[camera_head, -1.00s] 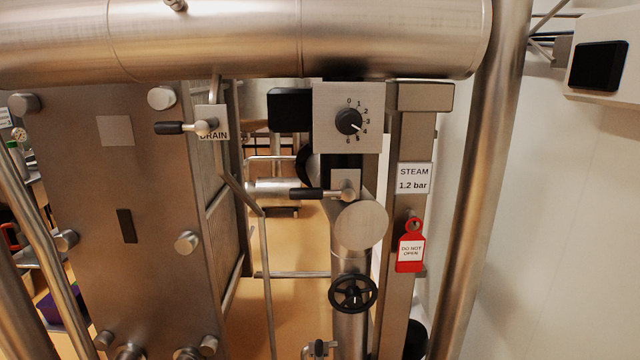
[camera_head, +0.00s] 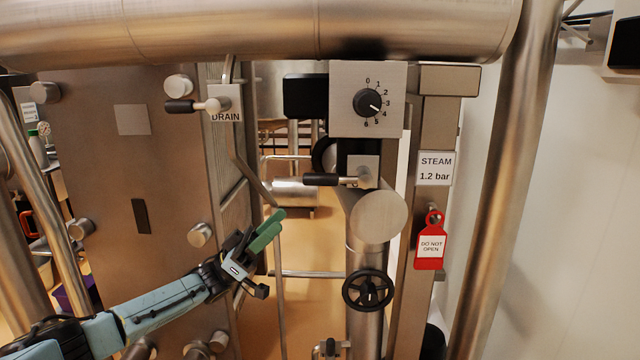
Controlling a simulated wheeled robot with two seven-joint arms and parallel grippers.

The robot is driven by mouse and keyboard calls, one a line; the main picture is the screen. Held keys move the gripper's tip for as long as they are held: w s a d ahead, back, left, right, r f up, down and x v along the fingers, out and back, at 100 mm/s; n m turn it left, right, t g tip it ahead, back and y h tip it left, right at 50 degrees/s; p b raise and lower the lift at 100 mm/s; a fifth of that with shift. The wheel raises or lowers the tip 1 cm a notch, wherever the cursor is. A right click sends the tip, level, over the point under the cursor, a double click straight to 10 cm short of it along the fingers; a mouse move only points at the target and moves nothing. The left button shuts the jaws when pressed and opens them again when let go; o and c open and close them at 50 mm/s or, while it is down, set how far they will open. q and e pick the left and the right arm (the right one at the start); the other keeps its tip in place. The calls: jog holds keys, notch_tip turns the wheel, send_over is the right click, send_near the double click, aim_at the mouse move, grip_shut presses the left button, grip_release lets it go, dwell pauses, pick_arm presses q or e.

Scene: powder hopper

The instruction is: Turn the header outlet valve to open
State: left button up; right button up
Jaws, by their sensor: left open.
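My left gripper (camera_head: 270,229), with green fingertips on a pale blue arm, comes in from the lower left. It is open and empty, in front of the gap beside the large steel panel. It appears below and left of a black-handled lever (camera_head: 336,179), apart from it in the picture. This lever lies level on a square plate above a round pipe end. A black handwheel (camera_head: 368,290) sits lower on the upright pipe. A second black-handled lever (camera_head: 197,106) is at the DRAIN label. No label names the header outlet valve. My right gripper is not in view.
A dial (camera_head: 367,102) numbered 0 to 6 is above the middle lever. A red DO NOT OPEN tag (camera_head: 430,242) hangs below the STEAM 1.2 bar sign (camera_head: 435,169). A thick horizontal pipe (camera_head: 260,30) crosses the top. A thin upright rod (camera_head: 281,310) stands near the gripper.

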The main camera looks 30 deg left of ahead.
aim_at(320, 178)
pick_arm(q)
jog(key=shift+m+g+h, duration=0.4)
jog(key=shift+g+h, duration=0.1)
jog(key=p+x, duration=0.1)
jog(key=x, duration=0.6)
jog(key=p+x, duration=0.2)
jog(key=x, duration=0.4)
jog(key=shift+s+d+r, duration=0.1)
jog(key=shift+d+r, duration=0.05)
jog(key=shift+r, duration=0.3)
grip_shut()
